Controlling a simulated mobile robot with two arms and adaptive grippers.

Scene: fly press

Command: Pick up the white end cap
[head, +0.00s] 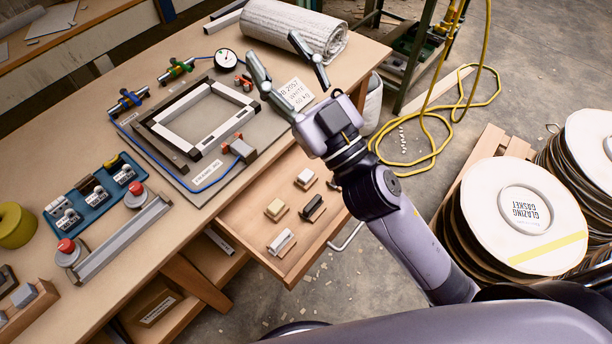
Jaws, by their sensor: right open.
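The open drawer (258,222) under the bench holds several small end caps. A white end cap (305,176) sits in its upper middle. A cream one (276,208) lies to the left and lower, a black one (312,206) to the right. A pale, whitish-silver longer one (282,241) lies near the drawer's front. A dark one (334,183) is partly hidden by my right arm. My right gripper (271,46) is open and empty, above the back of the bench and well away from the caps. My left gripper is not in view.
A press plate (222,165) with a black-and-white frame (205,115) and clamps lies on the bench. A paper label (294,94) and a grey roll (293,27) are near the gripper. Gasket reels (525,215) stand right; a yellow hose (428,115) lies on the floor.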

